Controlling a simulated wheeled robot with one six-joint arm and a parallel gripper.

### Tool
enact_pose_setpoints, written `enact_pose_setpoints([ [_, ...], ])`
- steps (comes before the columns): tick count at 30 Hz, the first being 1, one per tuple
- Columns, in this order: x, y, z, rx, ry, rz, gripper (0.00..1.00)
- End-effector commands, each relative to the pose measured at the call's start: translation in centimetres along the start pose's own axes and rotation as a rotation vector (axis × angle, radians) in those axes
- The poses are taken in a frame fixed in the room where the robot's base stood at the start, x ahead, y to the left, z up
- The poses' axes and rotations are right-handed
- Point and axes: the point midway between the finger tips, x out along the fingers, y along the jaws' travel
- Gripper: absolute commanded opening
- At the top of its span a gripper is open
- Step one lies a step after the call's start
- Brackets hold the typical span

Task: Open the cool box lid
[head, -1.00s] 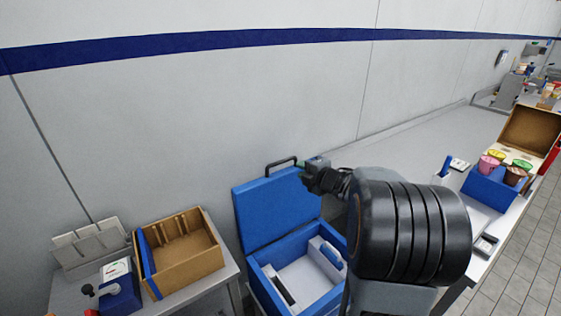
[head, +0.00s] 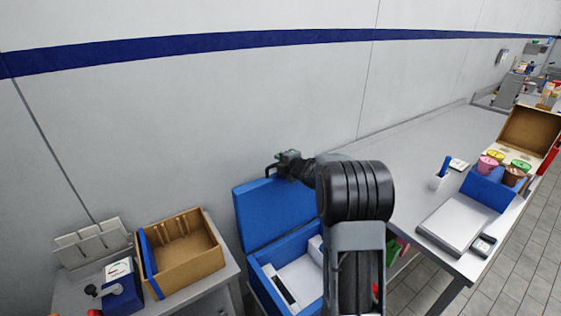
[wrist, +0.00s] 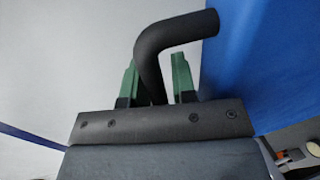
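The blue cool box (head: 257,277) stands on the floor, and its blue lid (head: 268,212) is raised, leaning back toward the wall. A black bar handle sits at the lid's top edge; it shows large in the wrist view (wrist: 178,33). My gripper (head: 290,160) is at the handle, above the lid's top edge. In the wrist view its green fingers (wrist: 155,80) stand apart on either side of the handle's leg, with a gap at the right finger. My arm hides the right part of the box.
A table (head: 180,290) at left holds a wooden box (head: 185,265) and a blue device (head: 122,295). A long grey worktop (head: 400,155) at right holds a tray (head: 455,222), a white cup and an open case (head: 530,135) with colored cups beside it.

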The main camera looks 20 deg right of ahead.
Motion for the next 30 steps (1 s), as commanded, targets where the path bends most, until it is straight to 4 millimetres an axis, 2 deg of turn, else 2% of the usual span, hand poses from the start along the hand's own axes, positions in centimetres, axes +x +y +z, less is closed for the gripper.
enact_pose_setpoints([
  [8, 0.11, -0.01, -0.02, 0.000, 0.000, 0.000, 0.25],
  [16, 0.09, -0.01, -0.02, 0.000, 0.001, 0.000, 0.00],
  [26, 0.08, -0.03, -0.03, 0.000, 0.001, 0.000, 0.00],
  [30, -0.47, -0.60, 0.04, 0.000, -0.001, 0.020, 0.00],
])
